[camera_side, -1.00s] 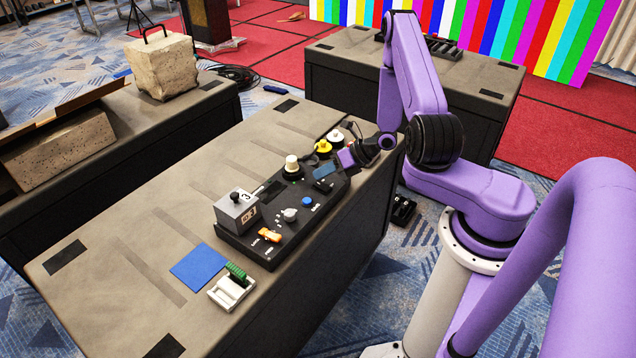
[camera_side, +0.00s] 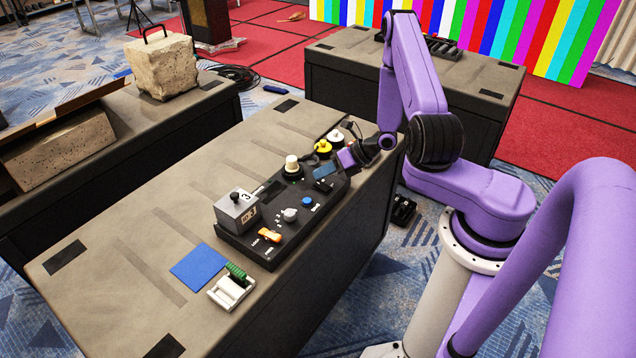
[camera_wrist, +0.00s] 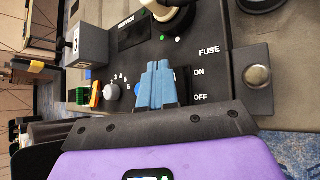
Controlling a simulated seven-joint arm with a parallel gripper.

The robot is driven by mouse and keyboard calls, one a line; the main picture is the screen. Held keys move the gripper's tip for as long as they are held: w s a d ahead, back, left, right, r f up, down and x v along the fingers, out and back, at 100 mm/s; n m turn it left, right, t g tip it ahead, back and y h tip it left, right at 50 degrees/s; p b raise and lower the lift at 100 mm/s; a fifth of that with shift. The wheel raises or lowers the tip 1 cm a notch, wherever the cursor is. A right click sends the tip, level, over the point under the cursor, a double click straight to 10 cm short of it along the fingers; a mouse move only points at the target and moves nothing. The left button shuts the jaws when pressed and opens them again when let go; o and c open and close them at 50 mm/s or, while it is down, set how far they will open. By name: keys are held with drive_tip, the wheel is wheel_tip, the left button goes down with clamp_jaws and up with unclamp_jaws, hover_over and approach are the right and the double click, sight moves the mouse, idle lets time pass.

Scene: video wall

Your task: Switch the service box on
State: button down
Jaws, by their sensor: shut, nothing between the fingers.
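The service box (camera_side: 262,250) is a long black control panel on the table, its "SERVICE" and "FUSE" lettering readable in the wrist view (camera_wrist: 222,32). ON and OFF labels stand near its edge in the wrist view. My gripper (camera_wrist: 157,68) is shut and empty, its light blue fingers together over the panel beside these labels. A dark part behind the fingers is mostly covered, so the switch's position is unclear. In the side view my gripper (camera_side: 326,172) is low over the panel's far right part; contact cannot be told.
The panel also carries a white knob (camera_side: 291,164), a blue knob (camera_side: 307,201), a grey dial (camera_side: 289,215), an orange switch (camera_side: 269,235) and a grey box (camera_side: 236,212). A blue square (camera_side: 198,267) and white holder (camera_side: 229,293) lie in front. The table's left side is clear.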

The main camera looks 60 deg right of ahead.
sight(325, 185)
drive_tip(key=shift+f, duration=0.1)
drive_tip(key=shift+f, duration=0.3)
drive_tip(key=shift+w+f, duration=0.15)
drive_tip(key=shift+f, duration=0.2)
idle(0.8)
idle(0.4)
drive_tip(key=shift+r, duration=0.8)
drive_tip(key=shift+s+r, duration=0.25)
drive_tip(key=shift+r, duration=0.85)
drive_tip(key=shift+s+r, duration=0.2)
drive_tip(key=shift+r, duration=0.85)
drive_tip(key=shift+s+r, duration=0.1)
drive_tip(key=shift+r, duration=0.2)
